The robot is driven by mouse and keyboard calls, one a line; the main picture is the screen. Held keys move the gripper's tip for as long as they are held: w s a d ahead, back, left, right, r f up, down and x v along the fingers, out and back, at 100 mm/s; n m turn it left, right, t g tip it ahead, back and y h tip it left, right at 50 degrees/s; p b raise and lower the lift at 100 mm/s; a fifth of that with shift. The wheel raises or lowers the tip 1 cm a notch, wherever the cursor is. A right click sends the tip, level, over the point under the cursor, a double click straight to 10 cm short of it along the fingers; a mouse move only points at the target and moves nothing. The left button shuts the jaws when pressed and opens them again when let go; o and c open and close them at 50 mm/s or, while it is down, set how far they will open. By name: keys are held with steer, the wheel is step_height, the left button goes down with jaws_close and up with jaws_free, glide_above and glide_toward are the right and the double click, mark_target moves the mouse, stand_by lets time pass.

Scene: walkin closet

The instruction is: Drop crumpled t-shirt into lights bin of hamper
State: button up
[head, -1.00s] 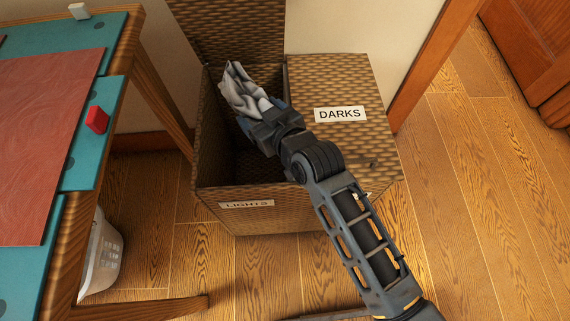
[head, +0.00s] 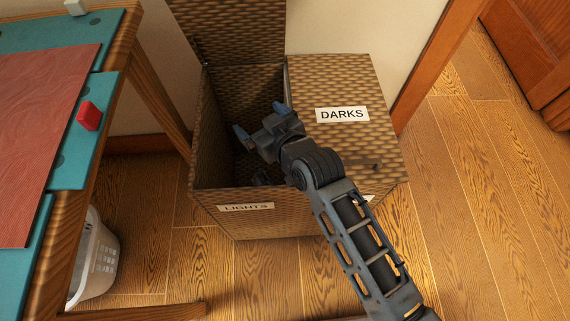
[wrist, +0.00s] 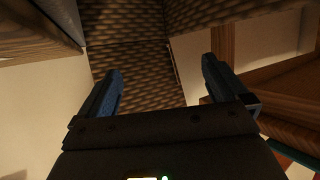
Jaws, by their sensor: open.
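The wicker hamper has a lights bin (head: 270,222) on the left, with its lid (head: 228,35) raised against the wall. My gripper (head: 260,120) is over the open lights bin, with its blue-tipped fingers spread and nothing between them. The wrist view also shows the fingers apart and empty (wrist: 162,68), with woven hamper wall (wrist: 130,70) beyond. The crumpled t-shirt is not visible in either view now. The bin's inside is dark and partly hidden by my gripper and the front wall.
The closed darks lid (head: 350,80) adjoins the lights bin on the right. A table with teal mats (head: 85,150) and a red block (head: 89,116) stands at left, with a white basket (head: 98,258) below. The wooden floor (head: 470,220) at right is clear.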

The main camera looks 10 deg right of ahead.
steer(key=s+d+r+p, duration=0.2)
steer(key=s+d+r, duration=0.1)
steer(key=d+r, duration=0.8)
steer(key=shift+d, duration=0.15)
steer(key=shift+s, duration=0.1)
stand_by(0.3)
